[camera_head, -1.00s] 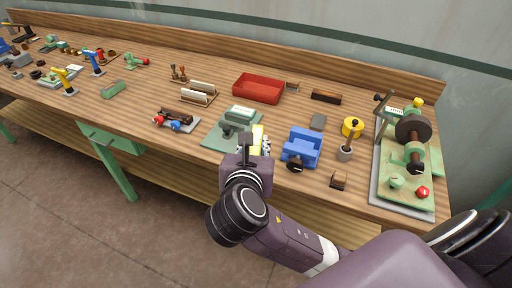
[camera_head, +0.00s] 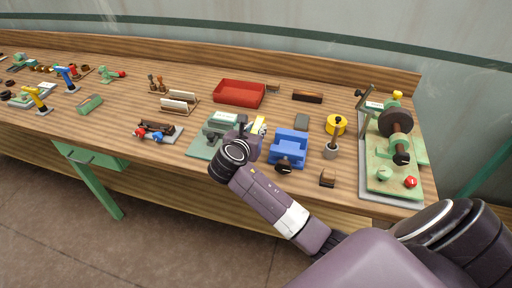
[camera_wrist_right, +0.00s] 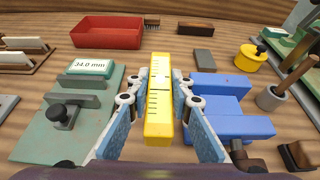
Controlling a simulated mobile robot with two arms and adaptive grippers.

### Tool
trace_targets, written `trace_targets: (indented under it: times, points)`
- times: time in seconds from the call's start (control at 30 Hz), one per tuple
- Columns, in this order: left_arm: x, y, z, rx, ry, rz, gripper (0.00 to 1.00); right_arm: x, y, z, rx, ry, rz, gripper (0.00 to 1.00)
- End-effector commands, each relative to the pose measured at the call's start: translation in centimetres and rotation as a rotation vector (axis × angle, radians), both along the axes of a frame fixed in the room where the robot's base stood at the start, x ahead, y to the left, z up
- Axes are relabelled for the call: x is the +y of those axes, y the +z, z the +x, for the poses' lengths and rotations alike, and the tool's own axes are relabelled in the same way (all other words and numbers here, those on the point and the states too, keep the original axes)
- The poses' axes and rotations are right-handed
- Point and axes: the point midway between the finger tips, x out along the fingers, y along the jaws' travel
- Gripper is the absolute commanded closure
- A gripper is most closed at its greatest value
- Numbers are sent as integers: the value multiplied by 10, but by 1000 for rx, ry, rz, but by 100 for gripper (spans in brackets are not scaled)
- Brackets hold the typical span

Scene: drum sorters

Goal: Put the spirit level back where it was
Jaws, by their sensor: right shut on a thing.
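The spirit level seems to be the yellow bar with black marks (camera_wrist_right: 158,92); in the head view (camera_head: 259,124) only a small part shows past my wrist. My right gripper (camera_wrist_right: 158,88) is shut on it, one blue-padded finger on each side. It is over the bench between the green gauge stand and the blue vise; I cannot tell whether the bar touches the bench. In the head view my right gripper (camera_head: 256,134) is largely hidden by its own wrist. My left gripper is not in view.
The green gauge stand (camera_wrist_right: 50,140) with a "34.0 mm" display is close on the left, the blue vise (camera_wrist_right: 235,125) close on the right. A red tray (camera_head: 238,94) lies behind. A grey block (camera_head: 302,122) and a yellow round pot (camera_head: 336,125) stand back right.

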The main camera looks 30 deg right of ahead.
Motion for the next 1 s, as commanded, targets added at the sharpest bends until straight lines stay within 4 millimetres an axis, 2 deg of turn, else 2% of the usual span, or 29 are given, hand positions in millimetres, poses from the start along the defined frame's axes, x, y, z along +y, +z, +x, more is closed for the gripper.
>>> trace_targets:
  times: [0.03,0.1,0.33,0.53,1.0]
  points:
    - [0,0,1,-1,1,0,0,0,-13,0,4,0,-2,100]
    - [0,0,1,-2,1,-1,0,0,-24,0,2,0,-1,100]
    - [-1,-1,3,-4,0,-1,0,0,-45,0,-1,0,-1,100]
    - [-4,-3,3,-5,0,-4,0,0,-75,0,0,-1,-2,100]
    - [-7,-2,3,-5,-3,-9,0,0,-84,0,-1,0,-2,100]
